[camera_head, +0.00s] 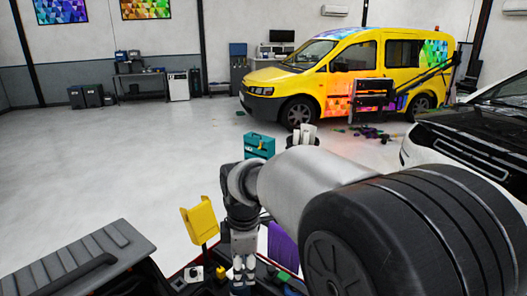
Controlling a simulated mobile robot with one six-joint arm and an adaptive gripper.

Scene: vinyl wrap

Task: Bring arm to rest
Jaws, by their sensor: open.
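My arm (310,182) reaches in from the lower right and bends down near the middle of the picture. Its lower end hangs over a tool tray at the bottom edge. My gripper (243,274) shows small there, pointing down among the tray's items, and is open. I see nothing held in it, though its fingertips are hard to make out. A pale and dark piece (303,135) shows just behind the arm; I cannot tell what it is.
A yellow holder (200,220) and a purple cloth-like piece (283,248) are beside my arm. A grey ridged lid (80,262) is at lower left. A teal box (259,146) stands behind. Left floor is clear.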

